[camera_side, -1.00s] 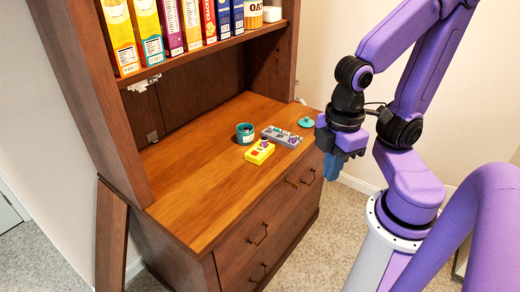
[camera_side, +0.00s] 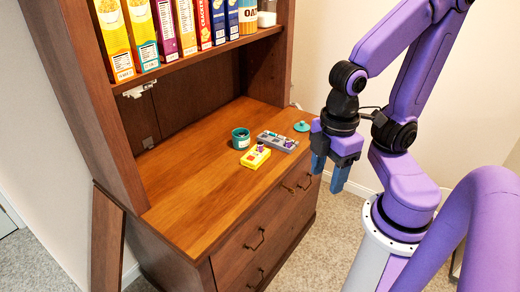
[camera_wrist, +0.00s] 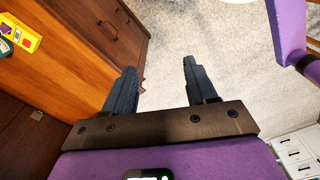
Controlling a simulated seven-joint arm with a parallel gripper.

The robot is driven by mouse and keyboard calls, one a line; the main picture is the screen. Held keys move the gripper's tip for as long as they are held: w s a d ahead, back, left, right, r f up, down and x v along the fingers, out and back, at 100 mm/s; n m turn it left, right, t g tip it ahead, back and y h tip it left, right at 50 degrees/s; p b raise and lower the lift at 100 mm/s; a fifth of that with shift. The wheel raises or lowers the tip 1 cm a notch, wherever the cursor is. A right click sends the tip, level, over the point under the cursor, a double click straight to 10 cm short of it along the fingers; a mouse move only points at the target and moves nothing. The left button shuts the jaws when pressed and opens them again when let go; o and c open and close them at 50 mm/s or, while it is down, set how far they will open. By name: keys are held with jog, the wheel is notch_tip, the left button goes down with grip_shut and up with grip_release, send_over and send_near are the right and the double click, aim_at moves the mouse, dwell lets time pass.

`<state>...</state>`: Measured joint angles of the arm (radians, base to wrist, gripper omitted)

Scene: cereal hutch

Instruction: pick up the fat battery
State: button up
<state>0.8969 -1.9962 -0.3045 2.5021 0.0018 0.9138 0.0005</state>
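I cannot single out the fat battery for certain. Small dark and purple pieces sit on a yellow device (camera_side: 250,161) and a grey tray-like device (camera_side: 268,136) on the wooden counter. The yellow device also shows at the left edge of the wrist view (camera_wrist: 22,36), with dark and reddish pieces on it. My gripper (camera_side: 328,171) hangs off the counter's right front corner, fingers pointing down. In the wrist view my gripper (camera_wrist: 158,75) is open and empty above the carpet.
A round teal lid (camera_side: 302,126) lies near the counter's right end. The wooden counter (camera_side: 205,195) is clear at its front and left. Cereal boxes (camera_side: 168,30) stand on the shelf above. The hutch's side panel (camera_side: 85,85) rises at the left.

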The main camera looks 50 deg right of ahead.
jog(key=w+d+m, duration=0.2)
jog(key=w+m, duration=0.6)
jog(key=w, duration=0.4)
jog(key=w+d+m, duration=0.2)
jog(key=w+m, duration=0.6)
jog(key=w, duration=0.5)
jog(key=m, duration=1.4)
send_over(260, 143)
notch_tip(260, 143, down, 8)
jog(key=f, duration=1)
jog(key=shift+s+d+f, duration=0.2)
jog(key=shift+s+f, duration=0.05)
jog(key=shift+f, duration=0.15)
jog(key=shift+w+a+f, duration=0.1)
jog(key=shift+w+f, duration=0.05)
jog(key=shift+f, duration=1.3)
jog(key=shift+w+a+f, duration=0.1)
jog(key=shift+f, duration=1.3)
grip_shut()
